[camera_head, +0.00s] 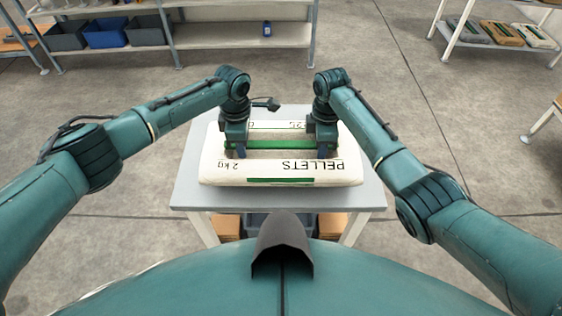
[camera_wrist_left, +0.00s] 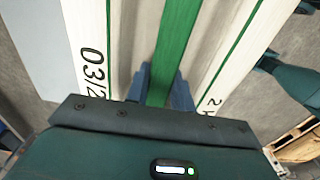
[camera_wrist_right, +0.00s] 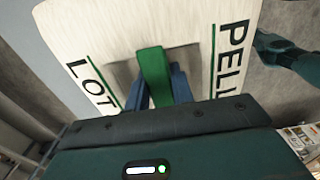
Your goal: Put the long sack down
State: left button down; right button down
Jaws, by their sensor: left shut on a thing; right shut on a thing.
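The long sack (camera_head: 278,172) is white with green stripes and the printed word PELLETS. In the head view it lies over the small grey table (camera_head: 370,195); whether it touches the top is hard to tell. A green strap or ridge (camera_head: 268,145) runs along its middle. My left gripper (camera_head: 236,152) is shut on the left part of this green strip, and my right gripper (camera_head: 322,152) is shut on its right part. Both wrist views show blue fingers around the green strip, in the left wrist view (camera_wrist_left: 165,85) and the right wrist view (camera_wrist_right: 158,85).
A shelf (camera_head: 235,40) with blue and dark bins (camera_head: 105,33) stands at the back left. Another shelf (camera_head: 470,45) holding several small sacks (camera_head: 502,33) is at the back right. Brown boxes and a dark bin (camera_head: 265,222) sit beneath the table. Open floor surrounds the table.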

pick_arm(q)
jog(key=shift+r, duration=0.25)
pick_arm(e)
jog(key=shift+r, duration=0.3)
